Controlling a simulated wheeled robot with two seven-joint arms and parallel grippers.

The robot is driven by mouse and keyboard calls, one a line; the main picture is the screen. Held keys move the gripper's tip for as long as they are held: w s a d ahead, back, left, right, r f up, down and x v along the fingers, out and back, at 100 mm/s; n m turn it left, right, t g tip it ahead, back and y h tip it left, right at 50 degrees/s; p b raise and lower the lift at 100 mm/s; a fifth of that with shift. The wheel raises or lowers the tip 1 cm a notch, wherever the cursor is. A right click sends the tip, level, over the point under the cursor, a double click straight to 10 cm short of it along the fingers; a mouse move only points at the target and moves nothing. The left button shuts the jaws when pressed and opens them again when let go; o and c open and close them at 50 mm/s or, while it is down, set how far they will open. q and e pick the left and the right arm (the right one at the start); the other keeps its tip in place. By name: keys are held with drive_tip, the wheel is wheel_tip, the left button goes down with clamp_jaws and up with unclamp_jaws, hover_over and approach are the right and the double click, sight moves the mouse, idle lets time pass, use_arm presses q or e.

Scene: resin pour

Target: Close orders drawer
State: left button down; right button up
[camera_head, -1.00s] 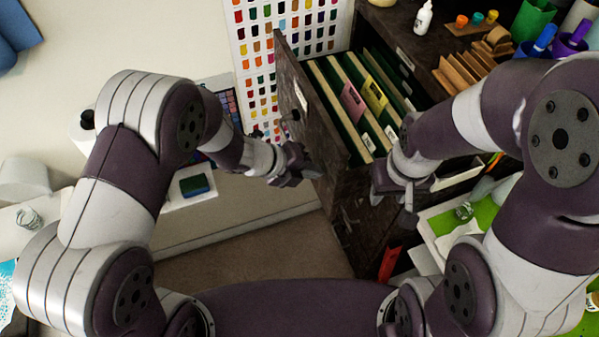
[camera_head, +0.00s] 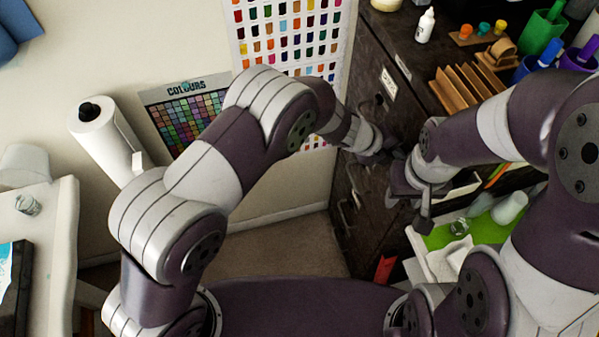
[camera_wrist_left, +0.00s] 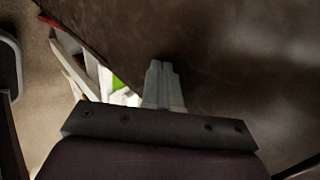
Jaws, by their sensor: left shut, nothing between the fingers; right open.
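The orders drawer (camera_head: 357,172) is in the dark cabinet below the labelled top drawer. Its green folders no longer show, and its front appears in line with the cabinet face, partly hidden by my left arm. I cannot tell whether it is fully flush. My left gripper (camera_head: 391,155) is shut and empty at the cabinet front. In the left wrist view its closed fingers (camera_wrist_left: 163,84) point at a dark brown surface, at or very near it. My right gripper (camera_head: 408,207) is open and empty, just below and right of the left one, in front of the cabinet.
On the cabinet top are a white bottle (camera_head: 425,26), a wooden rack (camera_head: 464,88) and coloured cups. A green mat (camera_head: 480,232) with small items lies at right, close to my right arm. The floor (camera_head: 285,245) left of the cabinet is clear.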

use_arm(q)
drive_tip(key=shift+w+d+r, duration=0.1)
drive_tip(key=shift+d, duration=0.3)
drive_tip(key=shift+r, duration=0.1)
idle(0.3)
